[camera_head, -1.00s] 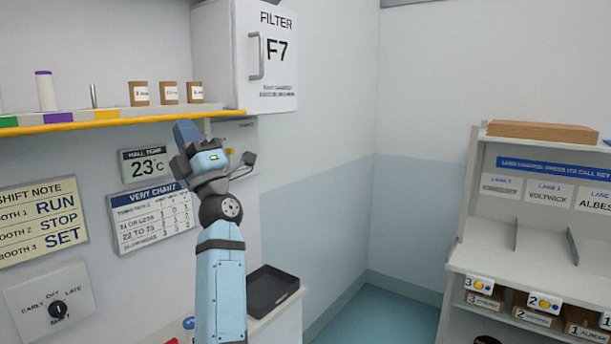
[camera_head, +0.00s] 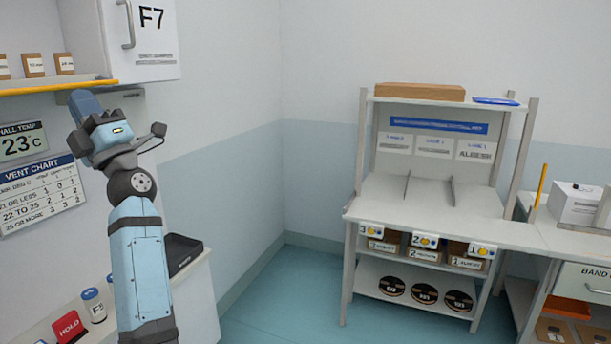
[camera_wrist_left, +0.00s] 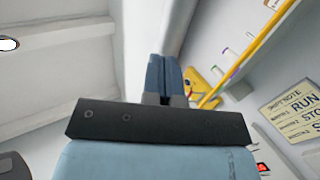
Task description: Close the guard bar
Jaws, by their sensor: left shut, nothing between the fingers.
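A yellow bar (camera_head: 60,88), which looks like the guard bar, runs along the front edge of the wall shelf at the left of the head view. It also crosses the upper right of the left wrist view (camera_wrist_left: 252,50). My left gripper (camera_head: 86,103) is shut and empty, raised just below the bar's right end in the picture. Its blue fingers (camera_wrist_left: 164,76) are together in the left wrist view, left of the bar, with no contact visible. I cannot tell the exact depth gap. The bar's left part is outside the head view. My right gripper is not in view.
A counter below holds a red HOLD block (camera_head: 68,328) and a dark tray (camera_head: 183,253). A lane rack (camera_head: 425,205) stands across clear floor.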

